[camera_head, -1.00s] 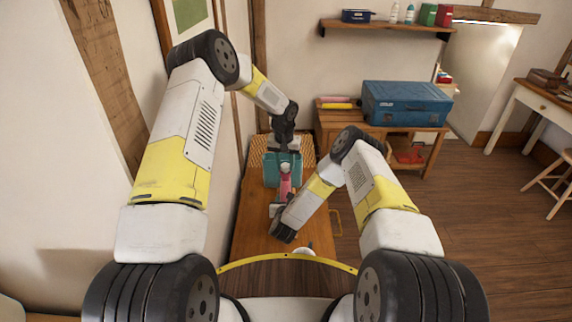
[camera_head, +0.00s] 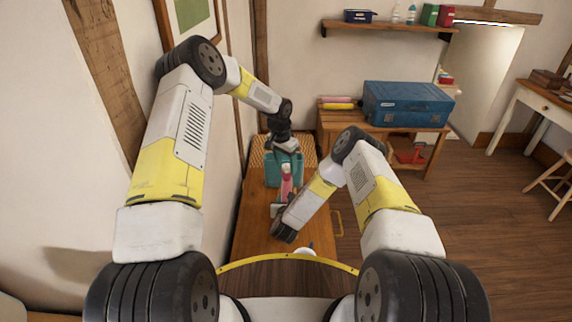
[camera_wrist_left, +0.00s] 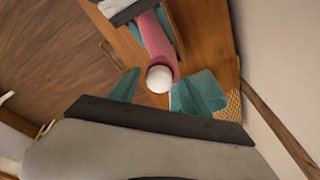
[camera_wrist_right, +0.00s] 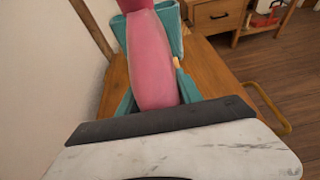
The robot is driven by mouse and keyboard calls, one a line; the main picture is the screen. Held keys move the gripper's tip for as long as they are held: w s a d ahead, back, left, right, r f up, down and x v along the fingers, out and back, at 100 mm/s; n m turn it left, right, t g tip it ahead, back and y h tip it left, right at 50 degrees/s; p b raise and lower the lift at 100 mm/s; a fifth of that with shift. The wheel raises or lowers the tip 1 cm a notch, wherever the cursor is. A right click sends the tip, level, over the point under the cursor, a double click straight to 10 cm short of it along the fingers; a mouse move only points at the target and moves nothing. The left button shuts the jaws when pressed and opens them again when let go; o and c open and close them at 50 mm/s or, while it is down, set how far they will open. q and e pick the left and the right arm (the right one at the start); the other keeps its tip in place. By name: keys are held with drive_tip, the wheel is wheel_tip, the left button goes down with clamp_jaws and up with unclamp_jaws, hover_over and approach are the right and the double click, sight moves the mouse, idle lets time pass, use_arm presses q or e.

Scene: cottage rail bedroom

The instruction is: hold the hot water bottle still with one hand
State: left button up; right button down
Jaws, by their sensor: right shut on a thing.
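A pink hot water bottle (camera_head: 286,184) with a pale round cap is over the wooden table. Its cap end (camera_wrist_left: 159,79) faces my left gripper in the left wrist view. My right gripper (camera_wrist_right: 157,95) is shut on the bottle's pink body (camera_wrist_right: 150,60), which rises between its teal fingers. My left gripper (camera_head: 284,176) is at the bottle's far, capped end. Its teal fingers stand apart (camera_wrist_left: 160,90) in the left wrist view, with the cap showing between them and no visible grip. The bottle's lower part is hidden by my right gripper.
The narrow wooden table (camera_head: 250,225) runs along the left wall, with a woven patch (camera_head: 256,150) at its far end. A small white item (camera_head: 304,251) is near its front edge. A blue case (camera_head: 405,103) sits on a cabinet behind.

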use_arm(q)
drive_tip(key=shift+r, duration=0.15)
wheel_tip(320, 180, up, 4)
drive_tip(key=shift+r, duration=0.1)
drive_tip(key=shift+o, duration=0.6)
drive_tip(key=n, duration=0.3)
drive_tip(key=s+n, duration=0.1)
drive_tip(key=n, duration=0.1)
drive_tip(key=shift+s+f+g, duration=0.1)
drive_tip(key=shift+f+g, duration=0.15)
drive_tip(key=shift+g, duration=0.05)
wheel_tip(320, 180, up, 7)
drive_tip(key=n, duration=3.4)
drive_tip(key=shift+s+a+r, duration=0.15)
drive_tip(key=shift+a+r, duration=0.05)
drive_tip(key=shift+a, duration=0.05)
